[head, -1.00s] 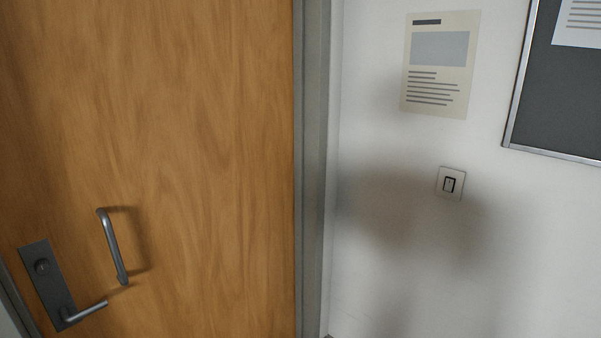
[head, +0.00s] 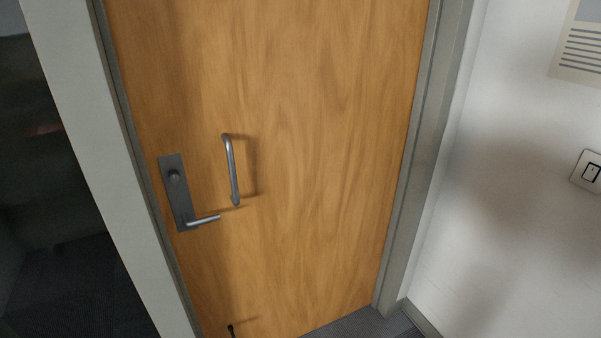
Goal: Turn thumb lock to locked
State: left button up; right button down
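The thumb lock (head: 174,176) is a small dark round knob near the top of a dark grey lock plate (head: 181,205) on the left side of the wooden door (head: 310,150). It is too small to tell which way its turn piece points. A silver lever handle (head: 204,220) sticks out to the right from the bottom of the plate. A vertical silver pull handle (head: 232,170) is fixed to the door right of the plate. Neither of my grippers is in view.
The door looks shut in its grey frame (head: 412,150). A light switch (head: 588,171) and a poster (head: 580,45) are on the white wall at right. A dark opening (head: 60,190) lies left of the frame. A small dark fitting (head: 231,331) shows low on the door.

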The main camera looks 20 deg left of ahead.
aim_at(174, 175)
jog(key=u, duration=1.45)
